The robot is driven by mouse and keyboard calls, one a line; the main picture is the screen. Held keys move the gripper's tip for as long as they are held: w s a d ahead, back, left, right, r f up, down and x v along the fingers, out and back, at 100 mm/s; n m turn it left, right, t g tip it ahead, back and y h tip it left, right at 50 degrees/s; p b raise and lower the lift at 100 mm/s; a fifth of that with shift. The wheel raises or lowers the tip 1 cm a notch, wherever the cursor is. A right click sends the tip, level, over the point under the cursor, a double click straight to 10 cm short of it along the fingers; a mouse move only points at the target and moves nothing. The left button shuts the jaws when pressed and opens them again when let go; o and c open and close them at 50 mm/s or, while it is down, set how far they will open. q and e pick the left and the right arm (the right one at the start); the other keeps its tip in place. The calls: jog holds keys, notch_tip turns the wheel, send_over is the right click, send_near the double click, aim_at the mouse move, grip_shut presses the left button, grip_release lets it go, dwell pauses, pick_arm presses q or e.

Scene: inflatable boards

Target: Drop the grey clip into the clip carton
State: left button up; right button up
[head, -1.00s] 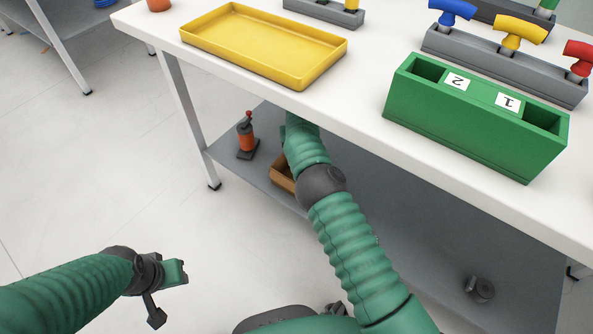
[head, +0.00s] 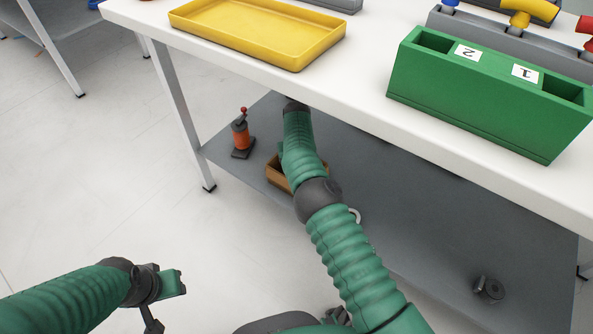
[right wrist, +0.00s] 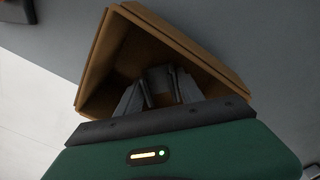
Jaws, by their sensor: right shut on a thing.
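The brown clip carton (head: 275,174) stands on the grey lower shelf, partly hidden behind my right arm. In the right wrist view the open carton (right wrist: 205,52) lies just beyond my right gripper (right wrist: 160,82). The gripper's fingertips show against the carton's opening. They are shut on a small dark grey thing, seemingly the grey clip (right wrist: 160,76); its shape is hard to make out. I cannot tell how deep it sits in the carton. In the head view the right gripper is hidden. My left gripper (head: 172,283) is over the floor at lower left, its jaws unclear.
The white table (head: 370,115) overhangs the shelf (head: 440,225). On the shelf are an orange-and-black bottle-like thing (head: 241,135), a dark round thing (head: 489,288) and a light ring (head: 355,214) beside my arm. A yellow tray (head: 255,32) and green box (head: 480,105) are on top.

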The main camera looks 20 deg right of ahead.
jog(key=o, duration=1.3)
notch_tip(320, 180, up, 9)
jog(key=p, duration=0.5)
jog(key=shift+f+p, duration=0.15)
jog(key=shift+p, duration=0.25)
jog(key=shift+f, duration=0.1)
